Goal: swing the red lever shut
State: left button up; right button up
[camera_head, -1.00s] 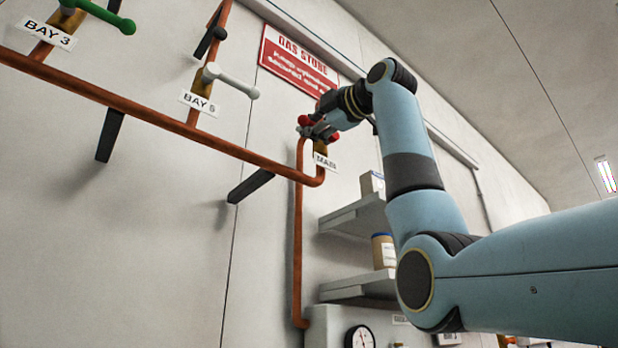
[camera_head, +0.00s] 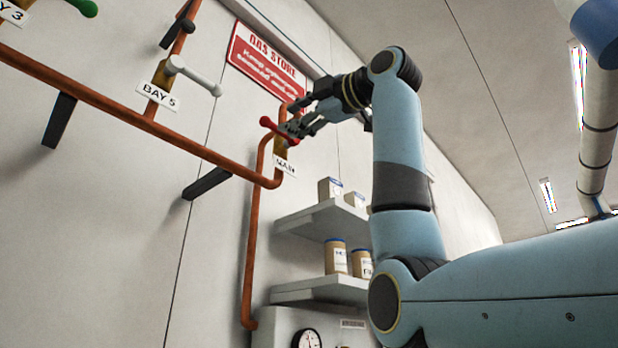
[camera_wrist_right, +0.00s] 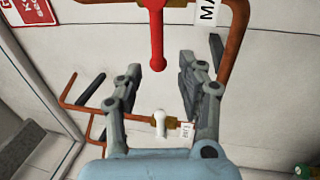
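The red lever (camera_head: 267,122) sits on the copper pipe above the MAIN label (camera_head: 285,165) in the head view, partly covered by my right gripper (camera_head: 292,128). In the right wrist view the red lever (camera_wrist_right: 157,38) points down the picture. Its rounded end lies between the two fingertips of my right gripper (camera_wrist_right: 160,68), with a gap on both sides. That gripper is open and holds nothing. My left gripper is not in view.
Dark brackets (camera_head: 207,183) project from the wall. A gauge (camera_head: 308,339) is lower down.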

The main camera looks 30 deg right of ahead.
jog(key=v, duration=0.4)
jog(key=shift+s+f, duration=0.1)
jog(key=shift+s, duration=0.1)
